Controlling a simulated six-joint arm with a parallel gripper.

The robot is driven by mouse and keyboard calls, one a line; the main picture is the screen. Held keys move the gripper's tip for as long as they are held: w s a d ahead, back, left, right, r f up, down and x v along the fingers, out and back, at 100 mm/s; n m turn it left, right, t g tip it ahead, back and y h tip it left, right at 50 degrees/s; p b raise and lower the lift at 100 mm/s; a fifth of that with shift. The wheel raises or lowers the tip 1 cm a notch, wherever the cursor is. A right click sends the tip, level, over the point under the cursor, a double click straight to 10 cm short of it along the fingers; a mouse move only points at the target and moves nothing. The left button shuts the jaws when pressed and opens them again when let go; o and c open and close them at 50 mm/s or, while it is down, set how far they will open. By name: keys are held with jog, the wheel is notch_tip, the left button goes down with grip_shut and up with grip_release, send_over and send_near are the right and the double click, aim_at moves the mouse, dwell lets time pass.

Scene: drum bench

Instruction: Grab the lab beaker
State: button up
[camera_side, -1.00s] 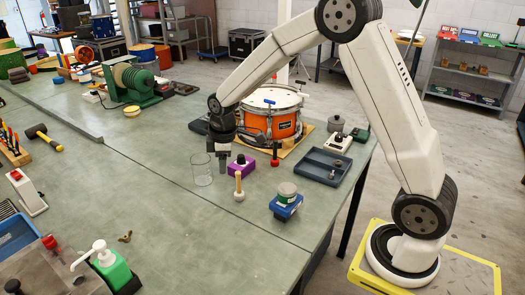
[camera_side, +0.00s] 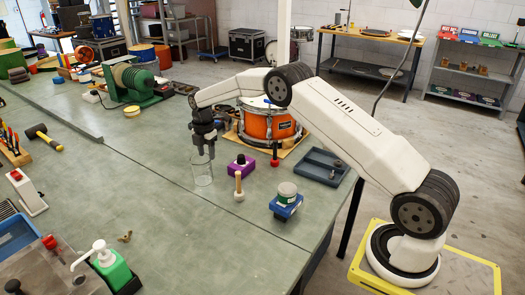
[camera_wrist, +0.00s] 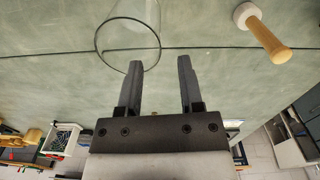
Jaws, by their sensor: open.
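The lab beaker (camera_side: 202,175) is clear glass and stands upright on the green bench top in the side view. In the wrist view the beaker (camera_wrist: 118,42) is at the top, left of centre, partly behind my left finger. My gripper (camera_side: 204,157) points down at the beaker's top in the side view. In the wrist view my gripper (camera_wrist: 160,64) has its two fingers apart with nothing held between them. The beaker lies mostly left of the gap between them. Whether a finger touches the glass, I cannot tell.
A wooden-handled tool (camera_side: 239,187) stands right of the beaker, near a purple block (camera_side: 241,165) with a black knob. An orange drum (camera_side: 268,122) is behind. The bench left of the beaker (camera_side: 140,180) is clear.

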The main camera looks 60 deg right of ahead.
jog(key=shift+f, duration=0.15)
jog(key=shift+w+f, duration=0.1)
jog(key=shift+f, duration=1.1)
jog(key=shift+f, duration=0.1)
send_over(210, 183)
jog(key=shift+w+d+f, duration=0.1)
jog(key=shift+d+f, duration=0.05)
jog(key=shift+f, duration=2.35)
grip_shut()
